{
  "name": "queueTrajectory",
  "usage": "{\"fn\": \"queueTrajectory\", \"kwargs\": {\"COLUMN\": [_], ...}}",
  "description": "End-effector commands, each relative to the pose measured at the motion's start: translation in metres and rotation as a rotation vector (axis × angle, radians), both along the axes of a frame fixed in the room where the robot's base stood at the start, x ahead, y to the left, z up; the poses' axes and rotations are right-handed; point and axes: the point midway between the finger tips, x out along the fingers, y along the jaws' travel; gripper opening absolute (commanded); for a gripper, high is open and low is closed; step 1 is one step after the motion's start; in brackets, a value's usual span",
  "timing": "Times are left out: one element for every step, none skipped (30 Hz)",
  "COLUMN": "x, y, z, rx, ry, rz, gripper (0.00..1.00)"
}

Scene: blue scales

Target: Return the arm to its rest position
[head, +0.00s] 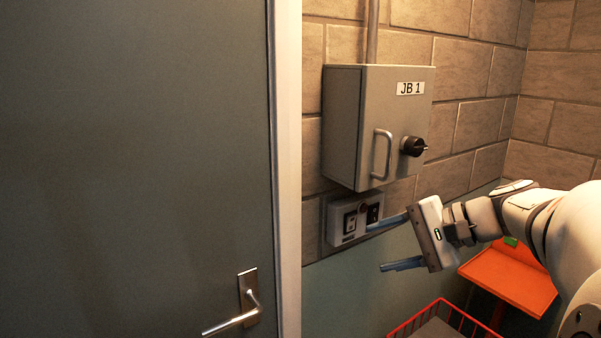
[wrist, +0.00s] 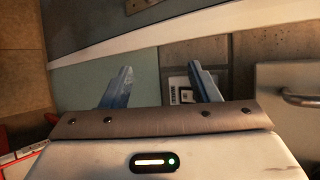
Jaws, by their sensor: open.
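My gripper (head: 392,243) is open and empty, with two blue fingers spread apart in front of the wall. My arm reaches in from the right edge in the head view. The upper finger overlaps the right side of a small switch panel (head: 346,222) in the head view; I cannot tell whether they touch. In the wrist view, both fingers of my gripper (wrist: 159,88) stand apart with nothing between them, and the switch panel (wrist: 178,90) shows behind the right finger.
A grey box labelled JB 1 (head: 345,125) with a handle and black knob hangs above the panel. A grey door (head: 130,150) with a lever handle (head: 240,318) fills the left. An orange table (head: 512,280) and a red wire basket (head: 405,328) stand below my arm.

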Motion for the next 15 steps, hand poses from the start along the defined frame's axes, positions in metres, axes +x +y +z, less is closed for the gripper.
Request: {"fn": "queueTrajectory", "kwargs": {"x": [-0.019,-0.029,-0.044,-0.055,-0.066,-0.079,-0.089,-0.097,-0.107,-0.114,-0.119,-0.125,-0.128,-0.131,-0.134], "y": [0.018,0.024,0.031,0.034,0.035,0.036,0.035,0.034,0.031,0.029,0.027,0.023,0.021,0.019,0.017], "z": [-0.021,-0.034,-0.052,-0.064,-0.076,-0.090,-0.100,-0.109,-0.119,-0.125,-0.131,-0.136,-0.140,-0.143,-0.146], "rx": [-0.106,-0.177,-0.271,-0.343,-0.415,-0.512,-0.582,-0.650,-0.735,-0.796,-0.850,-0.915,-0.960,-0.995,-1.038], "ry": [0.033,0.049,0.065,0.073,0.076,0.072,0.066,0.056,0.038,0.022,0.004,-0.021,-0.040,-0.056,-0.078], "rz": [0.052,0.080,0.122,0.154,0.187,0.232,0.267,0.302,0.349,0.381,0.412,0.450,0.476,0.499,0.525], "gripper": [0.55,0.55,0.55,0.55,0.55,0.55,0.55,0.55,0.55,0.55,0.55,0.55,0.55,0.55,0.55]}}
